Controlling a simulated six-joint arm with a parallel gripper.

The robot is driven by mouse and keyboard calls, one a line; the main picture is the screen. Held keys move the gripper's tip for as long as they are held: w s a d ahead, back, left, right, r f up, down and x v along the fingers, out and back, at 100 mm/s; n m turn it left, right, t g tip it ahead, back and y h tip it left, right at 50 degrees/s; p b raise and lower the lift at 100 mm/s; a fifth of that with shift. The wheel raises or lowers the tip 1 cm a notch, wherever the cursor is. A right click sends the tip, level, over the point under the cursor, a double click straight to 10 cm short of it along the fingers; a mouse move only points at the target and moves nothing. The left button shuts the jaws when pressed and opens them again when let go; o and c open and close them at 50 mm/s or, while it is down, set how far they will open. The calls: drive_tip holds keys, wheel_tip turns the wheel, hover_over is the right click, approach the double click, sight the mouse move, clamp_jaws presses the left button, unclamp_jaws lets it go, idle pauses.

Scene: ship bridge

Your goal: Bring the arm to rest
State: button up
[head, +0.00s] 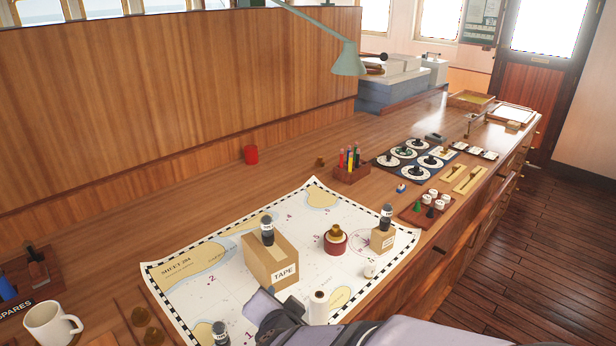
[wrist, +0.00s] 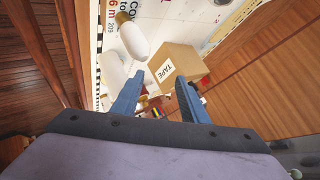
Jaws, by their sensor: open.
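My gripper (wrist: 156,90) is open in the wrist view, its two blue fingers spread apart with nothing held between the tips. In the head view my gripper (head: 264,304) is low at the bottom centre, over the near part of the chart, largely hidden by my own arm. The cardboard TAPE box (head: 264,264) stands just beyond it on the chart. The box also shows beyond the fingers in the wrist view (wrist: 183,62). A white cylinder (head: 319,308) stands beside my gripper.
The chart (head: 190,285) holds a smaller box (head: 383,240), a red round holder (head: 336,240) and dark-topped stampers. A mug (head: 50,324) stands at left. A pencil holder (head: 351,172) and trays lie farther right. Bare wood (head: 190,220) lies behind the chart.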

drive_tip(key=d+f+g, duration=0.1)
drive_tip(key=d+f+n+y, duration=0.1)
drive_tip(key=d+f+n+g+y, duration=0.1)
drive_tip(key=d, duration=0.1)
drive_tip(key=shift+s+f+g, duration=0.2)
drive_tip(key=shift+s+g, duration=0.1)
drive_tip(key=s+d+f+n+g+h+b, duration=0.1)
drive_tip(key=s+d+f+n+g, duration=0.1)
drive_tip(key=s+d+f+g, duration=0.2)
drive_tip(key=s+d+f+n+g+h+b, duration=0.2)
drive_tip(key=s+d+f+n+g, duration=0.1)
drive_tip(key=s+d, duration=0.8)
wheel_tip(320, 180, down, 2)
drive_tip(key=shift+s+d+f+n+g, duration=0.3)
drive_tip(key=shift+d+g, duration=0.2)
drive_tip(key=shift+d, duration=0.2)
